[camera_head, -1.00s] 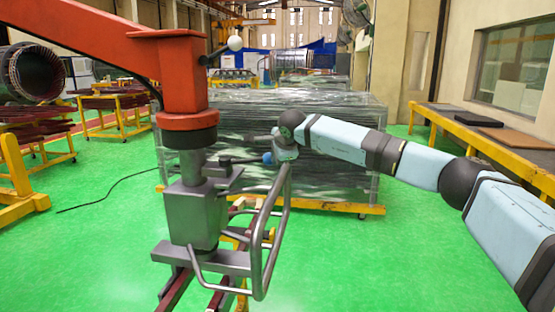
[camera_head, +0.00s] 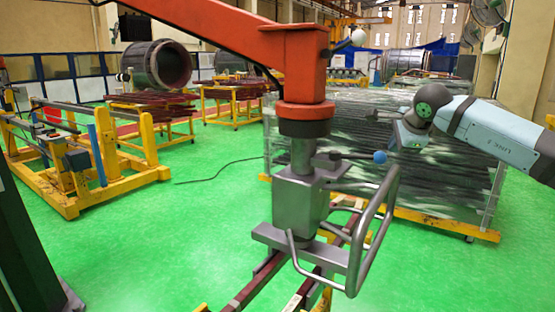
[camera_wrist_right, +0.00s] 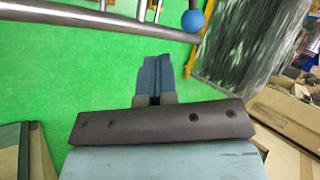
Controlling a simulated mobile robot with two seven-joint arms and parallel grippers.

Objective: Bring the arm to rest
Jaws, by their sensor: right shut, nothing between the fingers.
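My right arm comes in from the right in the head view, with its light blue link and dark wrist joint. My right gripper (camera_head: 376,114) is raised in front of the wrapped stack, above and right of the lifting device's blue ball. In the right wrist view its two fingers (camera_wrist_right: 155,64) are together with nothing between them, above green floor. My left gripper is not in view.
A red lifting arm (camera_head: 303,75) hangs close by, with a grey tubular handle (camera_head: 378,225) and blue ball knob (camera_head: 380,157). A wrapped stack (camera_head: 340,125) stands behind it. Yellow carts (camera_head: 150,140) and stators (camera_head: 158,65) are at left. Green floor (camera_head: 180,230) is open at left.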

